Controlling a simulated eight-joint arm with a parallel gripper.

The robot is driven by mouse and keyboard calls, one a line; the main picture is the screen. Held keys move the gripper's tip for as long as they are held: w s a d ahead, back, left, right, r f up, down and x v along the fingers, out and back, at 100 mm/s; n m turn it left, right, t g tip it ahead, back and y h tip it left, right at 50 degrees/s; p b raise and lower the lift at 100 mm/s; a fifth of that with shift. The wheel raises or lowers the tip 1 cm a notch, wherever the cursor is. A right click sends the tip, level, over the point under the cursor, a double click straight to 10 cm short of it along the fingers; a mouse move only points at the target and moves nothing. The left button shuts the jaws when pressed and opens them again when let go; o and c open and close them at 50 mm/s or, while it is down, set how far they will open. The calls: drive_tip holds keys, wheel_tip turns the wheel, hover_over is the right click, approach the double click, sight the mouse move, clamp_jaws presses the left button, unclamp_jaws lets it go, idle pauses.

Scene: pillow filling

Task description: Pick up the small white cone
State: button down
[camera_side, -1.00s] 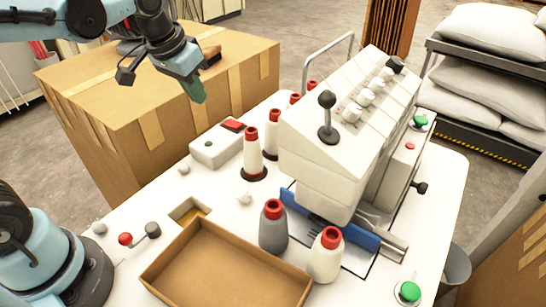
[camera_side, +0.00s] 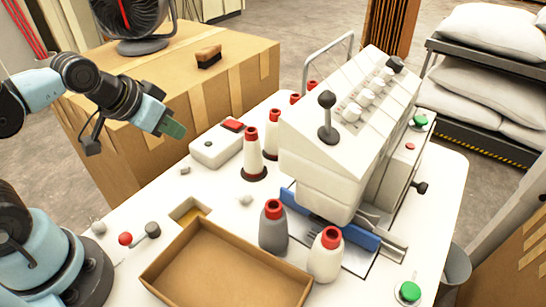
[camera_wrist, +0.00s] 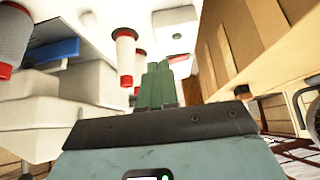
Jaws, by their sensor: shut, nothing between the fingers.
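Several white thread cones with red tops stand on the white table. One white cone (camera_side: 251,155) stands upright on a dark red base left of the machine, and another white cone (camera_side: 273,135) is just behind it. A larger white cone (camera_side: 326,258) stands at the front beside a grey cone (camera_side: 273,227). My gripper (camera_side: 175,130) is shut and empty, in the air left of the rear cones and apart from them. In the wrist view its green fingers (camera_wrist: 157,82) are together, with a white cone (camera_wrist: 125,55) close to their left.
A white machine (camera_side: 340,130) with levers fills the table's middle. A white box with a red switch (camera_side: 217,148) lies near the gripper. An open cardboard tray (camera_side: 226,270) sits at the front. A large carton (camera_side: 140,115) with a fan (camera_side: 132,20) and brush (camera_side: 208,57) is behind.

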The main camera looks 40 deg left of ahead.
idle(0.4)
drive_tip(key=c, duration=0.7)
unclamp_jaws()
drive_tip(key=shift+o, duration=0.2)
drive_tip(key=n+g+h, duration=0.3)
drive_tip(key=n+g, duration=0.1)
drive_tip(key=n, duration=2.3)
approach(250, 130)
drive_tip(key=x, duration=0.7)
drive_tip(key=shift+w, duration=0.3)
drive_tip(key=shift+s+x, duration=0.15)
drive_tip(key=shift+x, duration=1.2)
drive_tip(key=shift+s+x, duration=0.15)
drive_tip(key=shift+x, duration=1.2)
